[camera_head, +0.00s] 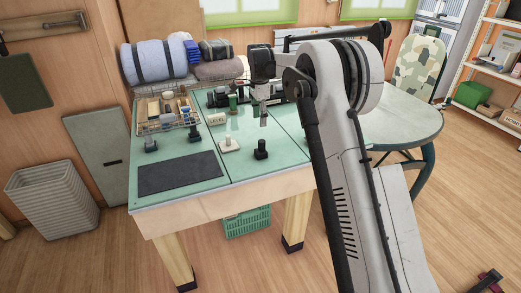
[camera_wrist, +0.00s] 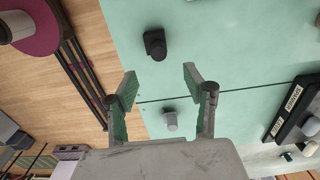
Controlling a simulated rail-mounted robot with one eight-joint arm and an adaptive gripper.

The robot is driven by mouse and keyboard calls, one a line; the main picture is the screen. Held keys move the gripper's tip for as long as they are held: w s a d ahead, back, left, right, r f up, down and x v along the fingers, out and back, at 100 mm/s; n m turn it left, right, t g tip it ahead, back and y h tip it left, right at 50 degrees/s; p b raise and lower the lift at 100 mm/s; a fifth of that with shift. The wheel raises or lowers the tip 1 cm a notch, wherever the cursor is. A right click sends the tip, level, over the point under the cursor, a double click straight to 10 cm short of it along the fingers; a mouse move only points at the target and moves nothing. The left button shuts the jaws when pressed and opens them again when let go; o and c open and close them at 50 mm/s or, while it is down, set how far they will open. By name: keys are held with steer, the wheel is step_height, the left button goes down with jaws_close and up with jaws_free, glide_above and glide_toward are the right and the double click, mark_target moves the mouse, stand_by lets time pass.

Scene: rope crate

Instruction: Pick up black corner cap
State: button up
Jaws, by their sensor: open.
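Several small black caps stand on the green worktable in the head view: one near the middle front (camera_head: 261,150), one behind the dark mat (camera_head: 195,133) and one at the left (camera_head: 150,144). I cannot tell which is the corner cap. In the wrist view, a black cap (camera_wrist: 155,44) stands upright on the green top beyond my fingertips, apart from them. My gripper (camera_wrist: 160,77) is open and empty above the table. A small pale grey piece (camera_wrist: 170,120) shows on the table between the fingers. In the head view, my arm hides part of the table's right side.
A wire basket (camera_head: 158,126) of small parts stands at the left back. The dark mat (camera_head: 181,173) lies clear at the front left. A long black labelled holder (camera_wrist: 296,103) lies at right.

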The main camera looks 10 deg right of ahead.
mark_target(261, 141)
step_height(261, 141, down, 8)
steer(key=shift+r, duration=0.15)
steer(key=shift+s+d+f, duration=0.1)
steer(key=shift+d+f, duration=0.05)
steer(key=shift+f, duration=1.25)
steer(key=shift+s+d+f, duration=0.1)
steer(key=shift+f, duration=1.3)
jaws_close()
